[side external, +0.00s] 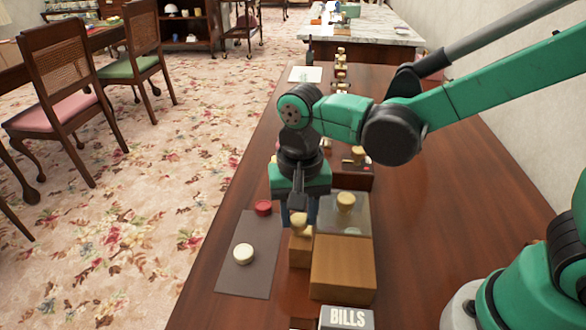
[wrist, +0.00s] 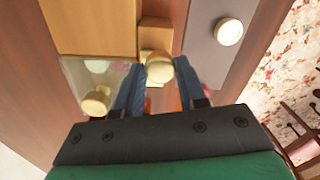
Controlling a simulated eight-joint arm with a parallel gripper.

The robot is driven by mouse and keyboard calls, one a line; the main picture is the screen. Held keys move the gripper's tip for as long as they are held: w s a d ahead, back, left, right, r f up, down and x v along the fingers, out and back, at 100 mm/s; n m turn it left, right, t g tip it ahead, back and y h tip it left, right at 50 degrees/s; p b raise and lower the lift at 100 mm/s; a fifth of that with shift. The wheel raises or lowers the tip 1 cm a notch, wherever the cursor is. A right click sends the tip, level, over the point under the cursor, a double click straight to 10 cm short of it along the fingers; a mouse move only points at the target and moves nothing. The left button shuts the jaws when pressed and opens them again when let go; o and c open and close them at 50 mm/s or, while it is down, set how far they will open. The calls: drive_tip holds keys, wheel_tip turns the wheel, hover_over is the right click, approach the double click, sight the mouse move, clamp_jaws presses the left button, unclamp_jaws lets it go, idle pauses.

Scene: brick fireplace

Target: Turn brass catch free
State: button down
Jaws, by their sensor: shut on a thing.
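The brass catch looks to be the pale brass-coloured knob (side external: 300,222) on a small wooden block (side external: 301,252) beside a larger wooden box (side external: 343,270). My gripper (side external: 298,212) points down over this block. In the wrist view the two blue fingers (wrist: 160,78) stand on either side of the round knob (wrist: 157,65), and the gripper is shut on it. The fingertips' exact contact and the catch's turn angle are hard to make out. A second brass-coloured knob (side external: 346,202) stands on a clear-lidded compartment (side external: 335,225) next to the box.
A grey mat (side external: 233,278) to the left holds a cream round piece (side external: 243,254) and a red one (side external: 263,208). A "BILLS" box (side external: 346,317) stands in front. Small items line the table behind my gripper. The tabletop (side external: 425,210) on the right is clear.

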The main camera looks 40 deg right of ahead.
drive_tip(key=shift+n, duration=0.3)
drive_tip(key=n, duration=0.3)
drive_tip(key=shift+n, duration=0.3)
drive_tip(key=n, duration=0.4)
drive_tip(key=shift+n, duration=0.3)
drive_tip(key=n, duration=0.4)
drive_tip(key=shift+n, duration=2.5)
drive_tip(key=c, duration=0.5)
unclamp_jaws()
